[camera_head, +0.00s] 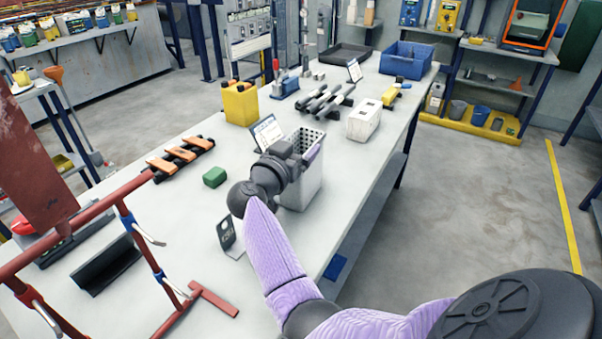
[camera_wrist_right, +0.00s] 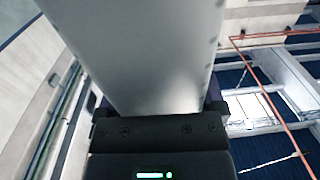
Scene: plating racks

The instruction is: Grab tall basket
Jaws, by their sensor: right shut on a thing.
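The tall basket (camera_head: 306,190) is light grey with a perforated inner wall. It stands upright on the table, or just above it; I cannot tell which. My right gripper (camera_head: 294,152) reaches its near left upper side and is shut on it. In the right wrist view the basket's smooth grey wall (camera_wrist_right: 150,50) fills the middle, right up against the gripper (camera_wrist_right: 155,112). The gripper and wrist hide part of the basket's rim and left side. My left gripper is not in view.
A small sign (camera_head: 267,132) stands just behind the basket. A green block (camera_head: 214,177), orange-topped tools (camera_head: 181,157), a yellow canister (camera_head: 240,103) and a white box (camera_head: 364,121) are on the table (camera_head: 200,245). A red metal rack (camera_head: 75,222) stands at the left front.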

